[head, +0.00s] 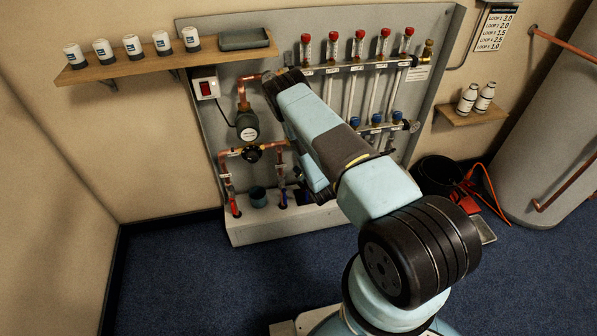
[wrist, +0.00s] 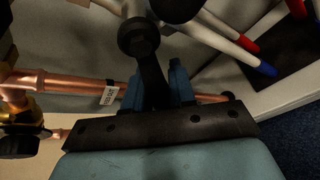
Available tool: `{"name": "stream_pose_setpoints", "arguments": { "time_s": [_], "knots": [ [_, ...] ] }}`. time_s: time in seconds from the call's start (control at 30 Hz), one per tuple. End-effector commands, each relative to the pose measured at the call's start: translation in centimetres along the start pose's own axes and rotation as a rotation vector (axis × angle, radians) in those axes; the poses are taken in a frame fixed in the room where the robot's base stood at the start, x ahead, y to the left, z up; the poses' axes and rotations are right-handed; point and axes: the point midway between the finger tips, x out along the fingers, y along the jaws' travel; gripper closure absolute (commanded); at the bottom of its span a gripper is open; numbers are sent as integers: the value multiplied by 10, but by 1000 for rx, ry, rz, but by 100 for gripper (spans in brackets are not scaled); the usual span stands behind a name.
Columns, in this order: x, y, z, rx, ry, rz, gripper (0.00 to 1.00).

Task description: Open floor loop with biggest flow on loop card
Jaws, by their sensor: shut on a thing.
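In the wrist view my gripper (wrist: 153,85) has its two blue fingers on either side of a dark, lever-like piece (wrist: 151,70), shut on it. The piece hangs from a round black knob or hub (wrist: 138,38) on a pale pipe. In the head view my arm hides the gripper. The manifold there has several red-capped flow meters (head: 359,36) on its upper bar and blue caps (head: 376,119) on its lower bar; my arm covers the lower left.
Copper pipe (wrist: 60,83) with a white tag runs beside my fingers. Red and blue pipe ends (wrist: 262,67) are at the right. A pump (head: 247,125) and red switch (head: 206,88) are on the panel's left. A black bucket (head: 440,172) stands right of the panel.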

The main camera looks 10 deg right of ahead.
Motion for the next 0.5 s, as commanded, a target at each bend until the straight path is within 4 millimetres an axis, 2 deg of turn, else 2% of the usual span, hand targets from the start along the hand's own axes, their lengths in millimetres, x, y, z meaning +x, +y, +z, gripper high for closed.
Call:
{"name": "stream_pose_setpoints", "arguments": {
  "time_s": [0.2, 0.5],
  "knots": [
    [0, -11, -2, -153, -17, -65, 100],
    [1, -19, 0, -280, -37, -118, 100]
  ]
}}
